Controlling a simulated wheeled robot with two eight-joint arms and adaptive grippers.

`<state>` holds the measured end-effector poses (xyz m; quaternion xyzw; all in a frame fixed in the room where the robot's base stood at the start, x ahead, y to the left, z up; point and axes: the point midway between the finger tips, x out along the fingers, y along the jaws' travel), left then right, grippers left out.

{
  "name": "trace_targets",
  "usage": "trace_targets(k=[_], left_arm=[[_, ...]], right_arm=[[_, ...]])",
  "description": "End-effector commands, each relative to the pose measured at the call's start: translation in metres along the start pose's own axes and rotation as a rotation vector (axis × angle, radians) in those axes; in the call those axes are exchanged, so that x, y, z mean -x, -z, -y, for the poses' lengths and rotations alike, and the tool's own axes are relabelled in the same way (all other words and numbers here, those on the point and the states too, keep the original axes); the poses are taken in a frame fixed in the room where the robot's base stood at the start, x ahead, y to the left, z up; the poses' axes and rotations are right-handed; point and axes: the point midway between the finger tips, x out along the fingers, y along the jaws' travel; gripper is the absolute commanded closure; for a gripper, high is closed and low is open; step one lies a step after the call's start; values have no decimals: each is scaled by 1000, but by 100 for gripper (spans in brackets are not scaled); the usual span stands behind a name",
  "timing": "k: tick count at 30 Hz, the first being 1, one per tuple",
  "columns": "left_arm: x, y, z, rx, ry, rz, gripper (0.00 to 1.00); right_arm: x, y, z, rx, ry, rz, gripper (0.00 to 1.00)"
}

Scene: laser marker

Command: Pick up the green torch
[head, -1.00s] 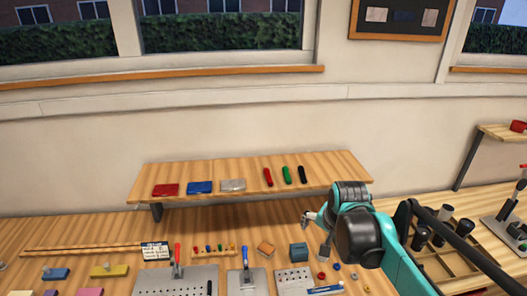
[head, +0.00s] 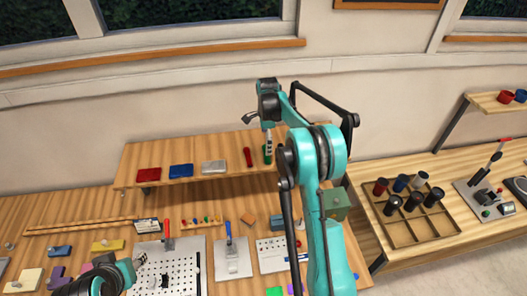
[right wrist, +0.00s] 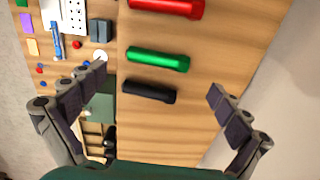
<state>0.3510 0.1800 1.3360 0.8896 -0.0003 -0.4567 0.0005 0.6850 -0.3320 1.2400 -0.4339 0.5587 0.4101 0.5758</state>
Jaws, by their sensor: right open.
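The green torch (head: 267,159) lies on the raised wooden shelf, partly covered by my right gripper in the head view. In the right wrist view the green torch (right wrist: 158,60) lies crosswise, between a red torch (right wrist: 166,7) and a black torch (right wrist: 149,91). My right gripper (right wrist: 158,88) is open and empty above the shelf, its fingers spread to either side of the black torch, with the green torch just beyond. The black torch is hidden behind my arm in the head view. My left gripper (head: 138,270) is low at the bottom left; its fingers are unclear.
Red (head: 149,174), blue (head: 181,171) and grey (head: 214,167) flat blocks lie on the shelf (head: 135,158), left of the torches. Plates with handles and small parts cover the table below. A compartment tray (head: 405,229) with dark cylinders stands right. The wall is behind the shelf.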

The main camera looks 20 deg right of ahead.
Motion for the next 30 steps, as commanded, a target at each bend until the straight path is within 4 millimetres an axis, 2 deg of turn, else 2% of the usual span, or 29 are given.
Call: trace_targets(k=[10,19,20,24,25,30], left_arm=[[10,8,0,0,0,0,58],[10,8,0,0,0,0,58],[10,8,0,0,0,0,58],[10,8,0,0,0,0,58],[10,8,0,0,0,0,58],[10,8,0,0,0,0,58]], right_arm=[[-47,-1,-5,2,1,0,0],[-55,-1,-5,3,1,0,0],[-55,-1,-5,3,1,0,5],[-54,-1,-5,3,1,0,42],[-54,-1,-5,3,1,0,47],[-54,-1,-5,3,1,0,47]])
